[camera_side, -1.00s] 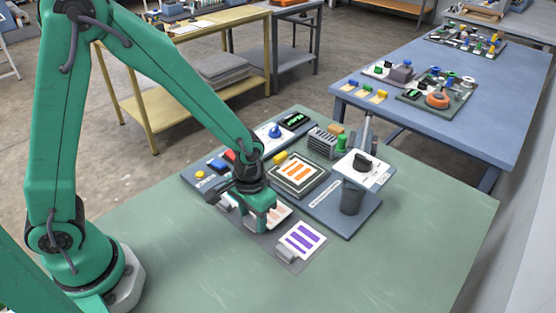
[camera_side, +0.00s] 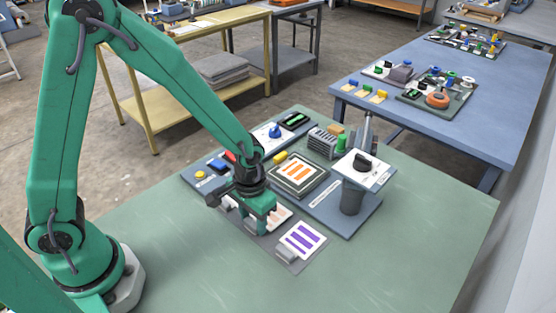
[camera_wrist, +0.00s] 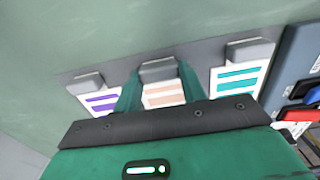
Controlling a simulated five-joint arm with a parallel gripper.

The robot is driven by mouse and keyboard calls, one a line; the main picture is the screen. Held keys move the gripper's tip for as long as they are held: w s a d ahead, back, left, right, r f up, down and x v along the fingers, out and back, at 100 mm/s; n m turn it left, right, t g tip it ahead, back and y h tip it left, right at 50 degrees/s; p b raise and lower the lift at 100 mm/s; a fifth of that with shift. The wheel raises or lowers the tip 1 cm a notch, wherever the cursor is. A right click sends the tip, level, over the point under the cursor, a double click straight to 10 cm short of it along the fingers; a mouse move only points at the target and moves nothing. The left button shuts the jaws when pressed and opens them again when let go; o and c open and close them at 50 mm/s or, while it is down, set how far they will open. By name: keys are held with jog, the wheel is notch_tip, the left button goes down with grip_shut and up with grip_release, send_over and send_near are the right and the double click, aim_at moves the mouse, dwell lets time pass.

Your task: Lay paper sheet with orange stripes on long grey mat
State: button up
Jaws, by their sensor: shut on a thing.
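A paper sheet with vivid orange stripes (camera_side: 297,172) lies on a dark square pad on the board behind my gripper in the side view. The long grey mat (camera_side: 268,243) lies in front, bearing a row of sheets with grey end blocks; it also shows in the wrist view (camera_wrist: 203,64). My gripper (camera_side: 262,226) is over the middle of this mat. In the wrist view my gripper (camera_wrist: 160,78) is shut on the grey block of a sheet with pale peach-orange stripes (camera_wrist: 164,95). Whether this sheet touches the mat is unclear.
On the mat, a purple-striped sheet (camera_wrist: 102,104) lies left of the held one and a teal-striped sheet (camera_wrist: 238,78) right. A dark cup-shaped post (camera_side: 352,197) with a white knob panel (camera_side: 362,168) stands at the right. The green table's front is clear.

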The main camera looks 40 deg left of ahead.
jog(key=shift+f, duration=0.2)
dwell(0.6)
jog(key=o, duration=1.6)
jog(key=shift+r, duration=0.2)
jog(key=shift+r, duration=3.3)
jog(key=shift+r, duration=0.1)
